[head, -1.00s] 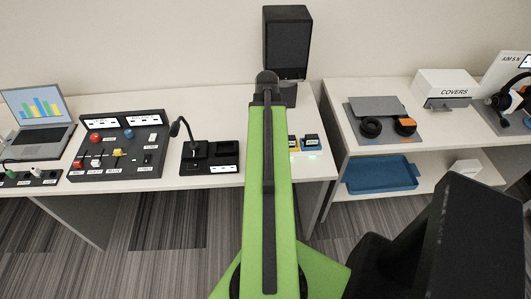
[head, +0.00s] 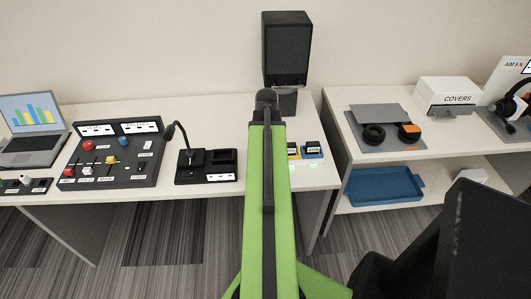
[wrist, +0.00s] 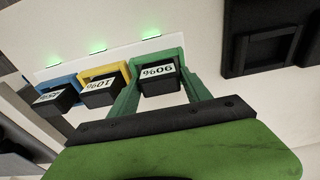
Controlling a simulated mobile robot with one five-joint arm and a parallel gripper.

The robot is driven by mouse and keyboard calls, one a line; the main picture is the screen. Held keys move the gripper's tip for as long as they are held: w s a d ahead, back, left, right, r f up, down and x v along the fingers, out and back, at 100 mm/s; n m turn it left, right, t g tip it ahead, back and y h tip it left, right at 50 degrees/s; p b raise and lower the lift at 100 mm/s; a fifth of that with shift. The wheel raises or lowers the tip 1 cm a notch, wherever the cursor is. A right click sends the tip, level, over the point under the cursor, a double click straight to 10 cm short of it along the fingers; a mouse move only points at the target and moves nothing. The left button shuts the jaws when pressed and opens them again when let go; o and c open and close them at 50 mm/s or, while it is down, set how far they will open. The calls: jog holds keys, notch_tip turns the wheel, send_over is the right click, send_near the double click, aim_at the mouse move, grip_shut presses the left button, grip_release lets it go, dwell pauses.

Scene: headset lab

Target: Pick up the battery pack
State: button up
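In the wrist view three black battery packs sit in a row in a white charger (wrist: 120,57) with lit green lights. The pack marked 90% (wrist: 160,84) is in the green slot, the pack marked 10% (wrist: 101,94) in the yellow slot, and a third pack (wrist: 56,101) in the blue slot, its label hard to read. My gripper (wrist: 160,90) is open, its two green fingers on either side of the 90% pack; I cannot tell whether they touch it. In the head view my arm hides the gripper and the green slot; the blue-slot pack (head: 313,147) shows.
A black microphone base (head: 207,166) and a control panel (head: 113,155) stand left of my arm, with a laptop (head: 33,130) beyond. A black speaker (head: 287,50) stands behind. At right, a shelf holds headphone parts (head: 373,134), a covers box (head: 449,92) and a blue tray (head: 384,186).

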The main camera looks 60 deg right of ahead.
jog(key=c, duration=1.1)
jog(key=shift+o, duration=0.2)
notch_tip(320, 180, up, 5)
jog(key=p, duration=0.5)
jog(key=shift+s+r, duration=0.1)
jog(key=shift+r, duration=0.05)
jog(key=s+d+r+p, duration=0.4)
jog(key=s+r+p, duration=0.1)
jog(key=s, duration=0.5)
jog(key=shift+s+d+r+p, duration=0.15)
jog(key=shift+s+r+p, duration=0.2)
jog(key=shift+p, duration=0.15)
